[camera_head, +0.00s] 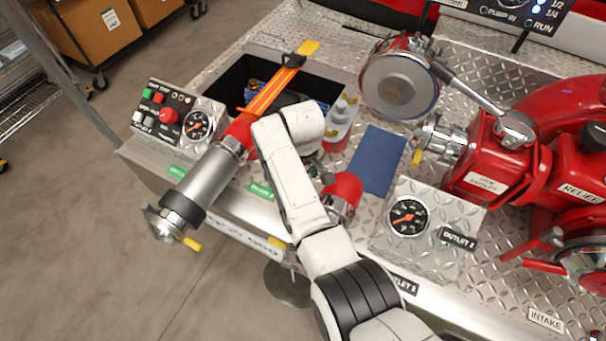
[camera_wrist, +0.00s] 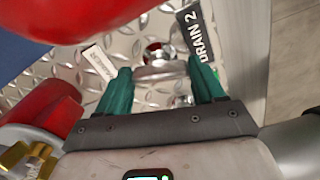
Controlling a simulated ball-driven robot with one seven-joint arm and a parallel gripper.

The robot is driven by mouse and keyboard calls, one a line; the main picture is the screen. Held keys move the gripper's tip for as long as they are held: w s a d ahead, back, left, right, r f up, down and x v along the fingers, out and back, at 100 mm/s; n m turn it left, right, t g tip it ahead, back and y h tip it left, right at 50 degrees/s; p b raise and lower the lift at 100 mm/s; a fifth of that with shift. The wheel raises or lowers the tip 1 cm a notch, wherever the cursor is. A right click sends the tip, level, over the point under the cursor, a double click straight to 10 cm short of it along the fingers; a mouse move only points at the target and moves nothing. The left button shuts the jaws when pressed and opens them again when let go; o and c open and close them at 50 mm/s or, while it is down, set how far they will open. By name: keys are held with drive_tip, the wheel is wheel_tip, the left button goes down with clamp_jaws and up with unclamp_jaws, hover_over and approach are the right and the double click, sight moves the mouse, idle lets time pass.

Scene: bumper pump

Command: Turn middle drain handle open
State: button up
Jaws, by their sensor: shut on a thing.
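In the wrist view, a shiny metal drain handle (camera_wrist: 158,58) lies between the teal fingertips of my gripper (camera_wrist: 160,72). The black label reading "DRAIN 2" (camera_wrist: 197,32) is just to its right. The fingers are closed about the handle, one at each side. Most of the handle is hidden by the gripper, so its exact angle cannot be told. In the head view, my white arm reaches down to the panel's front edge and covers the handle.
A red part (camera_wrist: 90,15) hangs close above the fingers in the wrist view. In the head view, a red-ended silver pipe (camera_head: 208,178) is left of my arm. A gauge (camera_head: 408,217), blue plate (camera_head: 378,160) and red valve body (camera_head: 495,165) are at right.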

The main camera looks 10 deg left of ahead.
drive_tip(key=shift+r+n+p, duration=0.1)
drive_tip(key=shift+n+p, duration=0.2)
drive_tip(key=shift+n, duration=1.2)
drive_tip(key=o, duration=1)
drive_tip(key=shift+o, duration=0.2)
wheel_tip(320, 180, up, 11)
drive_tip(key=shift+f, duration=0.2)
